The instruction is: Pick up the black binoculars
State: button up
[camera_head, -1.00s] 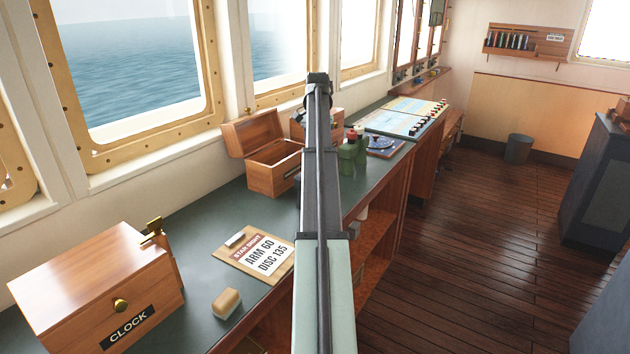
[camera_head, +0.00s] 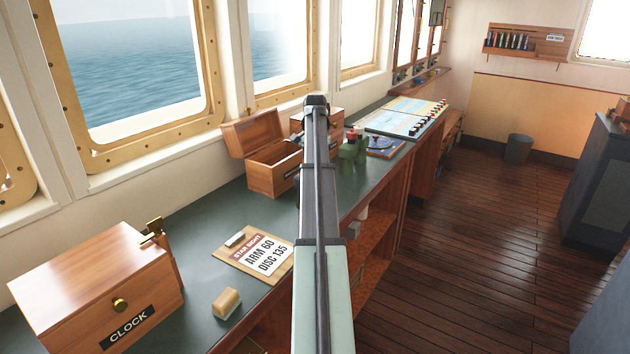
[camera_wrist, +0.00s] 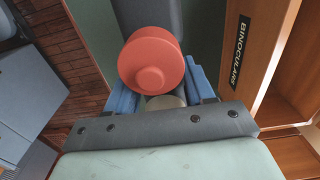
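No black binoculars can be made out for sure in either view. A green twin-barrelled object (camera_head: 351,153), perhaps binoculars, stands on the counter just right of my arm in the head view. A wooden box with the label BINOCULARS (camera_wrist: 239,50) is at the right in the wrist view, beside my gripper. My gripper (camera_wrist: 155,85) shows there as blue parts on both sides of a red round piece (camera_wrist: 151,62) with a knob. The red piece covers the space between the fingers; I cannot tell whether it is held. In the head view my arm hides the gripper.
An open wooden box (camera_head: 272,180) stands on the green counter (camera_head: 205,215) left of my arm. A CLOCK box (camera_head: 100,285), a tan block (camera_head: 226,304) and a clipboard (camera_head: 255,252) are nearer. Charts (camera_head: 402,118) lie farther back. Windows border the left; open floor (camera_head: 470,250) is right.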

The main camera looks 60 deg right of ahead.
grip_shut()
dwell(1.2)
